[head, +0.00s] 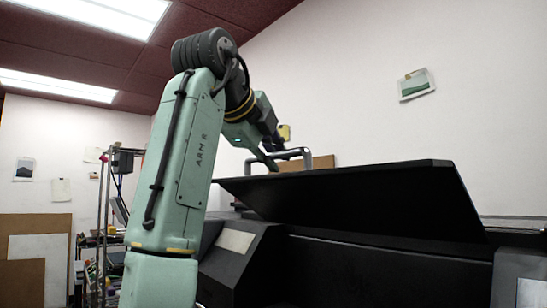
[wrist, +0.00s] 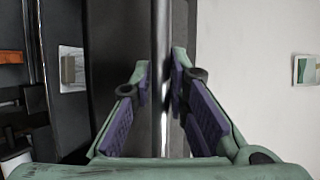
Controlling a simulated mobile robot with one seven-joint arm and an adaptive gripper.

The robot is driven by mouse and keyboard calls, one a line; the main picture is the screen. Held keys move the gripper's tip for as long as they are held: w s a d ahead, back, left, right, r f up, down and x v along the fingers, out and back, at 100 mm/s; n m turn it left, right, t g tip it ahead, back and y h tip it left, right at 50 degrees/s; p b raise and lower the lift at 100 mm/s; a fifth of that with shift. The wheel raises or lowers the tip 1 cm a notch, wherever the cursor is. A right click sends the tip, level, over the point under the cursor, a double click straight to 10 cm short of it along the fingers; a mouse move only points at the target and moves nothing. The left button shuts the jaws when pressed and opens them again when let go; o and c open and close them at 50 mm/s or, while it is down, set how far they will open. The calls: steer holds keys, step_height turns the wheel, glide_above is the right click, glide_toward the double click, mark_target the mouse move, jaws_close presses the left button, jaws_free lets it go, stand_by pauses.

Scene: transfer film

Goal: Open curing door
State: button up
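The curing door (head: 350,190) is a wide black panel on a dark machine. It stands partly open, tilted with its near edge raised over the machine body. A grey metal bar handle (head: 290,154) is fixed on its top side. My gripper (head: 268,158) is at the left part of this handle. In the wrist view, the handle bar (wrist: 161,25) runs between the purple-padded fingers of my gripper (wrist: 160,72). The exact contact is hard to see.
The dark machine body (head: 340,270) fills the lower right under the door. A white wall (head: 340,80) with a small picture (head: 416,84) is behind. A cluttered metal rack (head: 103,230) and leaning boards (head: 35,245) are at the left.

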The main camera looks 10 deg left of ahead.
steer(key=shift+o, duration=0.2)
steer(key=shift+s, duration=0.2)
steer(key=s+a, duration=0.2)
steer(key=s, duration=1)
steer(key=shift+s+a+r, duration=0.15)
steer(key=shift+s+r, duration=0.1)
steer(key=shift+s, duration=0.05)
